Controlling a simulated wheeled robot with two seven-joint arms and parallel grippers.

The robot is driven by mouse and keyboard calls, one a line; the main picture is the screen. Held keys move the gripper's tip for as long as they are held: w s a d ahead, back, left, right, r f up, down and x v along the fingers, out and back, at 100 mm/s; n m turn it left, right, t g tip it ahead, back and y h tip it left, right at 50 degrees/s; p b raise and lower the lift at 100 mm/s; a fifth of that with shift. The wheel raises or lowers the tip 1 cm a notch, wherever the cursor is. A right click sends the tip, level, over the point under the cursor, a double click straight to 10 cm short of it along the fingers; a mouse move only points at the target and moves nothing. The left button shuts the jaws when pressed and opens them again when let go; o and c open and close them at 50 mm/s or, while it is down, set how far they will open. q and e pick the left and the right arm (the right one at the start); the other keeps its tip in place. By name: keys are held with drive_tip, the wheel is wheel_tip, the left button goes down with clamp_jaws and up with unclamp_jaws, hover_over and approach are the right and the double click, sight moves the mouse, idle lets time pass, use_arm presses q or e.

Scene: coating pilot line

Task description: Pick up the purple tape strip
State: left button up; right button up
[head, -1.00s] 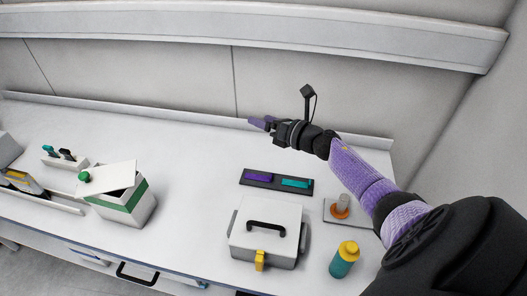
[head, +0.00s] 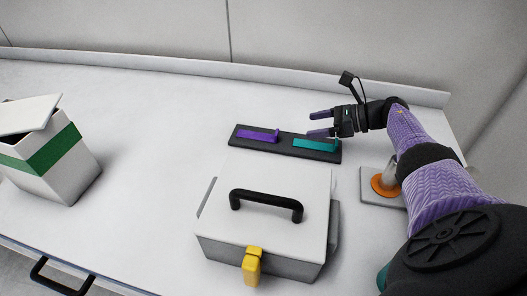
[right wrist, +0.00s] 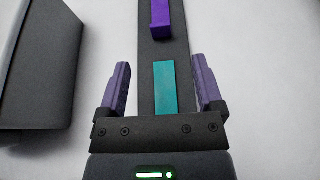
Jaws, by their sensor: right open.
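The purple tape strip (head: 257,135) lies on the left part of a dark tray (head: 284,146). A teal strip (head: 314,144) lies on the tray's right part. My right gripper (head: 315,124) is open and empty, above the tray's right end. In the right wrist view the purple tape strip (right wrist: 161,17) is at the top, ahead of the fingertips. The teal strip (right wrist: 166,88) shows between the two open fingers of my right gripper (right wrist: 163,75). My left gripper is not in view.
A white lidded case (head: 270,208) with a black handle and yellow latch stands in front of the tray. A white box with a green band (head: 52,150) is at the left. An orange-based item (head: 385,185) sits right. The bench between is clear.

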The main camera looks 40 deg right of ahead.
sight(278, 132)
drive_tip(key=b+x, duration=0.1)
drive_tip(key=x, duration=0.9)
drive_tip(key=shift+f, duration=0.25)
drive_tip(key=shift+s+d, duration=0.1)
clamp_jaws()
